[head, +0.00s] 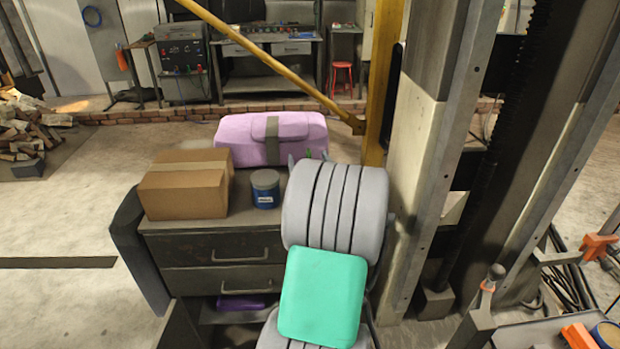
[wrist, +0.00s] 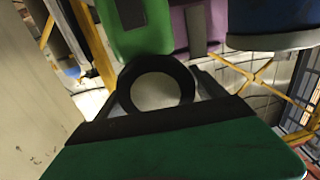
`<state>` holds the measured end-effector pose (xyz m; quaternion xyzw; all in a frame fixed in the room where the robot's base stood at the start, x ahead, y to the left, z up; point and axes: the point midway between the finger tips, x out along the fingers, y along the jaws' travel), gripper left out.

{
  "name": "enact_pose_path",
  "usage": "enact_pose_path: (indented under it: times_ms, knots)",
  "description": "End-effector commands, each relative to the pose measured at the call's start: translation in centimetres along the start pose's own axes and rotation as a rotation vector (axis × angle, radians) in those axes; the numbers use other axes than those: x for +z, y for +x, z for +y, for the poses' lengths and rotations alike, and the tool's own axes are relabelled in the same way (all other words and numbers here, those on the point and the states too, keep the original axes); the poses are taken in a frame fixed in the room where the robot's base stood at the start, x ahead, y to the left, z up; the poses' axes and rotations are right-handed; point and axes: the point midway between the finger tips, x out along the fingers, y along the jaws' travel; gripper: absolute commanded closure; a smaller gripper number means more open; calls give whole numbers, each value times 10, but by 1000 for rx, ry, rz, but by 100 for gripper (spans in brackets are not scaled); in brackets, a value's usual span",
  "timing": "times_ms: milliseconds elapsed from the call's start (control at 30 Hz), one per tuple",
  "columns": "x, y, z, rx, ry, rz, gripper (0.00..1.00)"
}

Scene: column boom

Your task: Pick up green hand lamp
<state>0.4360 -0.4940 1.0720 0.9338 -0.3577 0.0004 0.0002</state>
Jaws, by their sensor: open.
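The green hand lamp (wrist: 135,32) is at the top of the upside-down wrist view, with a dark patch on its body. A black ring (wrist: 188,88) lies just below and overlaps its edge; I cannot tell for sure whether it is the lamp's handle. My gripper (wrist: 160,75) is open, with a finger on either side of the ring. I cannot tell whether either finger touches it. In the head view, my arm hides nearly all of the lamp; only a sliver of green (head: 309,154) shows beside the fingertips.
A dark drawer cabinet (head: 215,250) carries a cardboard box (head: 185,190), a blue jar (head: 265,192) and a lilac case (head: 245,140). The jar also shows close by in the wrist view (wrist: 270,20). A yellow post (head: 383,85) and a pale column (head: 425,150) stand close on the right.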

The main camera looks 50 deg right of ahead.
Motion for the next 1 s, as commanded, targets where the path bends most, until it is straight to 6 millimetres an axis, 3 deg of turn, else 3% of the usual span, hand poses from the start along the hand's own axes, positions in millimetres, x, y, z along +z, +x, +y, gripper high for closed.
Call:
enact_pose_path:
  times_ms: [167, 1000]
  knots:
    - [1, 0, -1, -1, 0, -1, 25]
    - [1, -1, -1, -2, 0, -1, 94]
